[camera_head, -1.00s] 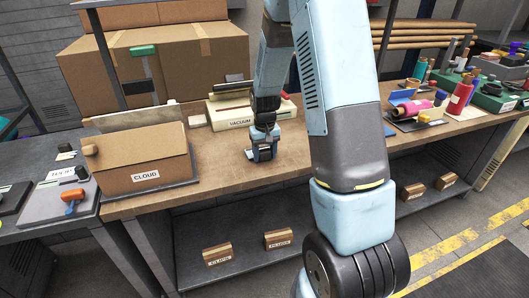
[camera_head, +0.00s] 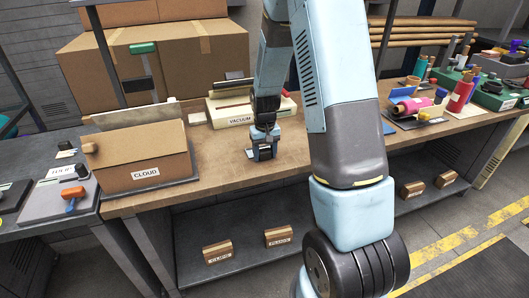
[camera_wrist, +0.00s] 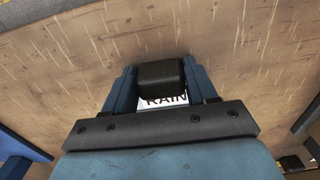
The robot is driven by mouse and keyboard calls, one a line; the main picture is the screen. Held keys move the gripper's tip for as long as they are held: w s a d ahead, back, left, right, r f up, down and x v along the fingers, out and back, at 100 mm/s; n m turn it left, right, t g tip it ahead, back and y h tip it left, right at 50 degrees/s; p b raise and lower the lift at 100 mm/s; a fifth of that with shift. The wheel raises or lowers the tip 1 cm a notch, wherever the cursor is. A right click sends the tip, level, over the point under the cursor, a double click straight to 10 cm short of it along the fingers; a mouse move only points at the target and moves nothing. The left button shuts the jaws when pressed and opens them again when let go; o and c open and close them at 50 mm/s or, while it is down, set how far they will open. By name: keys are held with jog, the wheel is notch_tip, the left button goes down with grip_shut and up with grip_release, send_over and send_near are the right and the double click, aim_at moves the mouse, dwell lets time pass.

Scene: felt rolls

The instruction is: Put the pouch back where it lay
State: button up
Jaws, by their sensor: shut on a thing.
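My gripper (camera_head: 263,152) is low over the brown bench (camera_head: 215,165), in front of the VACUUM box. In the wrist view, my gripper (camera_wrist: 162,88) is shut on a small black thing (camera_wrist: 161,76) with rounded edges, which looks like the pouch. A white label (camera_wrist: 166,102) reading RAIN shows below it in the picture and is partly hidden. I cannot tell whether the label belongs to the held thing or lies on the bench. I cannot tell whether the held thing touches the bench.
A cardboard box marked CLOUD (camera_head: 146,156) stands at left. The VACUUM box (camera_head: 241,109) is behind my gripper. The bench front around my gripper is mostly clear.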

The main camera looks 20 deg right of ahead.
aim_at(265, 150)
jog(key=o, duration=1.5)
notch_tip(265, 150, up, 14)
jog(key=shift+f, duration=0.15)
